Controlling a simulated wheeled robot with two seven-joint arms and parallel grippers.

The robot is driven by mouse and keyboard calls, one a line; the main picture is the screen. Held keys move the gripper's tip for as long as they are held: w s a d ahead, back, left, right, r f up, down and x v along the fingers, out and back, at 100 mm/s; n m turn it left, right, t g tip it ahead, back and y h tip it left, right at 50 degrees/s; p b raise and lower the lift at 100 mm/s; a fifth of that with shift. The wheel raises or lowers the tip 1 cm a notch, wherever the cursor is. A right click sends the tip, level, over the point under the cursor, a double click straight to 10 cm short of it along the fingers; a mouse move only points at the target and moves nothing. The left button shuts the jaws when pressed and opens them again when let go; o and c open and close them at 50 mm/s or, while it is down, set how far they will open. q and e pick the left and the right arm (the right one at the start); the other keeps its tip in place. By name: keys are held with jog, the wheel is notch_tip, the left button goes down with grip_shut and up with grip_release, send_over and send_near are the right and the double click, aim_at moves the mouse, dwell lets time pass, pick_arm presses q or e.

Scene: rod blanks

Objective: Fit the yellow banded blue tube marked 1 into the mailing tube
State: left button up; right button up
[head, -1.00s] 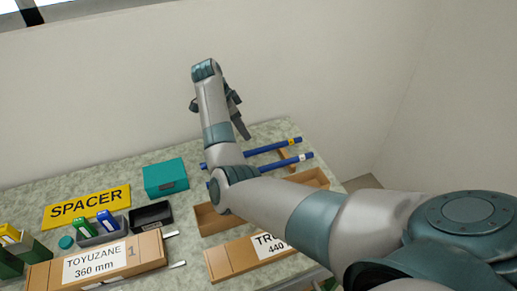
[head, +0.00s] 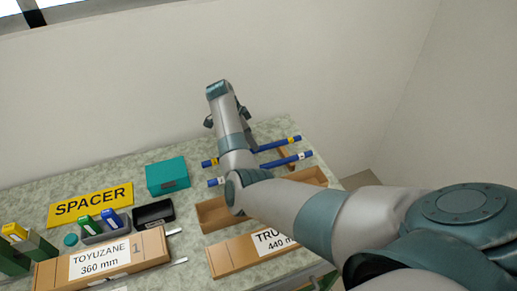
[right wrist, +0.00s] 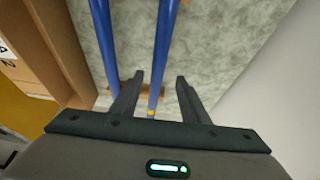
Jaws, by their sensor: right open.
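Two blue tubes lie side by side on a wooden rack at the back right of the table. The far one, the yellow-banded tube (head: 277,145), has a yellow band near each end; its middle is hidden behind my right arm. In the right wrist view the yellow-banded tube (right wrist: 164,45) runs between the open fingers of my right gripper (right wrist: 157,88), its yellow band near the palm. The fingers are above it and empty. In the head view the gripper is mostly hidden by its arm. No mark 1 is readable on the tube. My left gripper is out of view.
The second blue tube (head: 290,161) has whitish bands. In front lie an open brown box (head: 213,216) and a carton labelled TRU, 440 mm (head: 232,257). A TOYUZANE 360 mm carton (head: 152,246), SPACER sign (head: 91,205), teal box (head: 167,176) and black tray (head: 153,214) are left.

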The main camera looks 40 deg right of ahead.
jog(key=x, duration=0.1)
jog(key=p+x, duration=0.1)
jog(key=x, duration=0.1)
jog(key=shift+s+d, duration=0.2)
jog(key=shift+s, duration=0.05)
jog(key=shift+d+f+p, duration=0.2)
jog(key=shift+f+p, duration=0.1)
jog(key=shift+f, duration=0.25)
grip_shut()
